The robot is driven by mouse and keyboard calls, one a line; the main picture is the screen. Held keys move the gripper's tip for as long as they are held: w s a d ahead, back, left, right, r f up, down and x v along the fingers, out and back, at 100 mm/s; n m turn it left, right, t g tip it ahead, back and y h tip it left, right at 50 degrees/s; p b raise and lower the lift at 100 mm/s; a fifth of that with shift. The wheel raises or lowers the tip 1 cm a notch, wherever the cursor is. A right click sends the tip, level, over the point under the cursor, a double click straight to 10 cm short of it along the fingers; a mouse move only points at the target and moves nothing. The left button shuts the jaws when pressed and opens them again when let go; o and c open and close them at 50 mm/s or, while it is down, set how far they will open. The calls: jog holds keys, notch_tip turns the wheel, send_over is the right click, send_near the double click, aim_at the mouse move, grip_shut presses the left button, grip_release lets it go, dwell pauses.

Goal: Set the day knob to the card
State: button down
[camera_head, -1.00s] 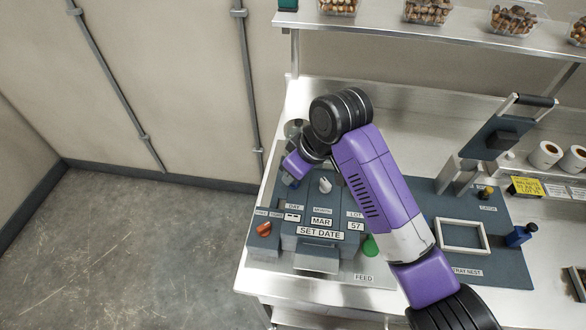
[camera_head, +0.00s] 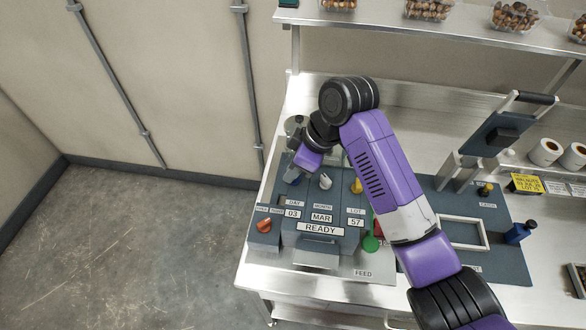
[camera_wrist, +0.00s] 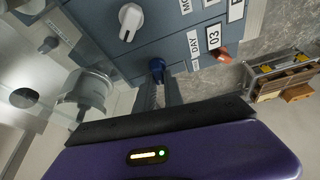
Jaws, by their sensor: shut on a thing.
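The blue day knob (camera_wrist: 157,68) is between my gripper's fingertips (camera_wrist: 160,82) in the wrist view, and the gripper is shut on it. In the head view my gripper (camera_head: 294,180) reaches down to the left side of the grey-blue printer (camera_head: 284,238), and the fingers mostly hide the knob. The DAY window (camera_head: 292,214) reads 03, which also shows in the wrist view (camera_wrist: 213,37). The month window reads MAR, the lot window 57, and the lower display (camera_head: 320,230) reads READY. A yellow card (camera_head: 526,184) stands at the right; its small print is not clearly legible.
A white month knob (camera_head: 325,181) and a yellow lot knob (camera_head: 357,186) are right of the day knob. A red-orange knob (camera_head: 264,226) is at the printer's left, a green knob (camera_head: 371,243) at its right. A tray nest with a lever press (camera_head: 500,140) stands further right.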

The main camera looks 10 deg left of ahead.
aim_at(305, 184)
jog(key=c, duration=1.4)
grip_release()
jog(key=shift+c, duration=0.2)
jog(key=b+v, duration=0.1)
jog(key=v, duration=0.6)
jog(key=shift+r, duration=0.45)
jog(key=shift+d, duration=0.1)
